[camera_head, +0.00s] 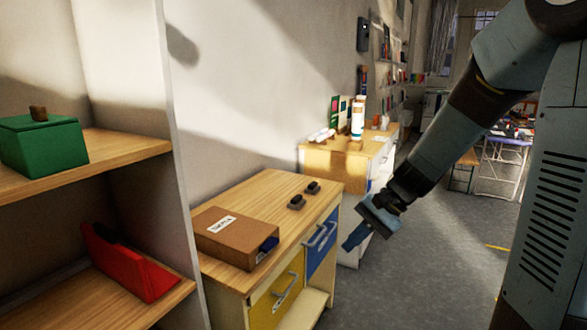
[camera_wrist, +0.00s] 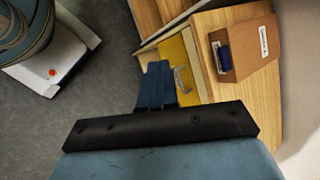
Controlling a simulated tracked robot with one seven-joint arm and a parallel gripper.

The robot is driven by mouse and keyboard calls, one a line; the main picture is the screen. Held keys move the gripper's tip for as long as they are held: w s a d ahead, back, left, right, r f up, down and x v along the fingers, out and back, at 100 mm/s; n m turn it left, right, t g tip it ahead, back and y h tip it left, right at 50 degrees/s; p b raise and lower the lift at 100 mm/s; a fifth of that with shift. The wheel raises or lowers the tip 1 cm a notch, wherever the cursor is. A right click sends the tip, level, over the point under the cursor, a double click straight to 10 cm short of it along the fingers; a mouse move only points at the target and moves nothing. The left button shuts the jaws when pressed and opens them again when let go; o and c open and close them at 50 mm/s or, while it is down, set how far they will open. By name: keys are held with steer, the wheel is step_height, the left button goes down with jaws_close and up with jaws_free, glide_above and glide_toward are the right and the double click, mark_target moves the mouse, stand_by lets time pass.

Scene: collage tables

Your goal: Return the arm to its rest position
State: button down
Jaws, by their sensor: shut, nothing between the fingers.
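My arm comes in from the upper right of the head view. My gripper (camera_head: 352,243) hangs at its end, in front of the wooden-topped cabinet (camera_head: 262,190) and to the right of its blue drawer (camera_head: 322,240). The fingers are together with nothing between them. In the wrist view my gripper (camera_wrist: 158,85) also shows shut, over grey floor and the cabinet's edge. It appears apart from the cabinet.
A labelled brown box (camera_head: 222,242) and two small dark objects (camera_head: 304,195) lie on the cabinet top. A yellow drawer (camera_head: 276,302) faces forward. Shelves at left hold a green box (camera_head: 42,145) and a red object (camera_head: 125,265). Grey floor (camera_head: 430,260) is clear at right.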

steer(key=s+d+r+n+t+h, duration=0.6)
steer(key=s+d+r+h, duration=0.2)
steer(key=s+d+r, duration=0.2)
steer(key=shift+s+r+t, duration=0.3)
steer(key=shift+s+r, duration=1.05)
steer(key=shift+s, duration=0.8)
steer(key=c, duration=1.8)
jaws_free()
steer(key=shift+c, duration=0.2)
